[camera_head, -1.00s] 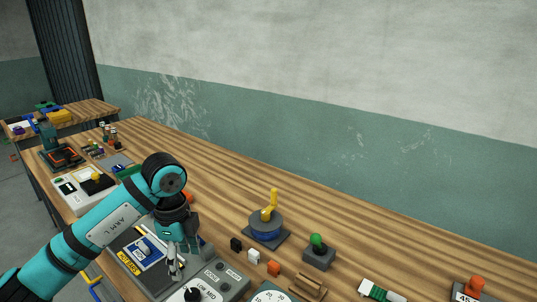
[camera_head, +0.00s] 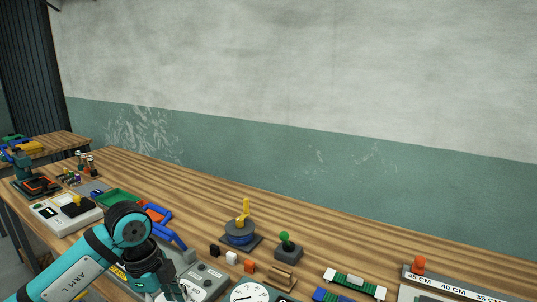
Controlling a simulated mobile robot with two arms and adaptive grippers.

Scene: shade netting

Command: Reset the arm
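My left arm (camera_head: 75,270), teal with black joints, comes in from the lower left and bends down over the workbench. My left gripper (camera_head: 172,292) points down at the bottom edge, beside a grey control box (camera_head: 205,280). Its fingertips are partly cut off by the frame, so its opening and anything between the fingers cannot be made out. My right arm and gripper are not in view.
The wooden bench (camera_head: 200,205) runs along a wall. A yellow-handled turntable (camera_head: 241,232), a green-knobbed block (camera_head: 288,246), small cubes, a white dial (camera_head: 249,292) and a ruler strip (camera_head: 450,285) stand right of the gripper. Blue bars (camera_head: 168,235) lie behind the arm. The bench's back strip is clear.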

